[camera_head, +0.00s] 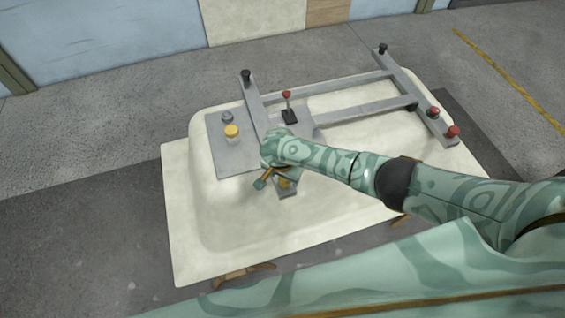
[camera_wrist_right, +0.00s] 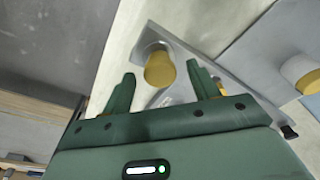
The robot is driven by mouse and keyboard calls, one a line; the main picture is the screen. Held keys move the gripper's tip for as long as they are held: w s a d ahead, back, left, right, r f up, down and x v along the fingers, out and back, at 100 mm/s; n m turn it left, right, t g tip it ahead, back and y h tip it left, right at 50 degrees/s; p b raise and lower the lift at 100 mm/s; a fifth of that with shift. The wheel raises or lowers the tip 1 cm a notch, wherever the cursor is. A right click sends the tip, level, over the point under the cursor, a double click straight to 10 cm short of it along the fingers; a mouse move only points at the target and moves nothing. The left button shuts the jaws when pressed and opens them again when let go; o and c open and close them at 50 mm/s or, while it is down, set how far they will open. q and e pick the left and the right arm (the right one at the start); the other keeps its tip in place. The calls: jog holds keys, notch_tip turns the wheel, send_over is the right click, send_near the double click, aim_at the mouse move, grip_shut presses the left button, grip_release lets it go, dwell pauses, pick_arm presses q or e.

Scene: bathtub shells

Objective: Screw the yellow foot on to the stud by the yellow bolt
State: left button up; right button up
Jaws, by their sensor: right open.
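One yellow-topped cylinder (camera_head: 232,131) with a whitish lower part stands on the grey plate; it shows at the right edge of the right wrist view (camera_wrist_right: 308,80). Another yellow cylinder (camera_wrist_right: 160,70) stands at the near end of the left grey rail, with a pale round base; in the head view it is partly hidden (camera_head: 284,184). I cannot tell for sure which is foot and which is bolt. My right gripper (camera_wrist_right: 162,82) is open, its fingers either side of the rail-end cylinder, apparently not touching it. The stud is not clearly visible. My left gripper is not in view.
The cream bathtub shell (camera_head: 225,235) lies upside down under the grey frame (camera_head: 362,112). Black feet (camera_head: 246,76) and red pieces (camera_head: 453,131) stand on the rails.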

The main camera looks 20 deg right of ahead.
notch_tip(320, 180, up, 15)
jog(key=s+a+p, duration=0.1)
jog(key=p, duration=0.6)
jog(key=shift+s+a+f, duration=0.15)
jog(key=shift+s+a, duration=0.15)
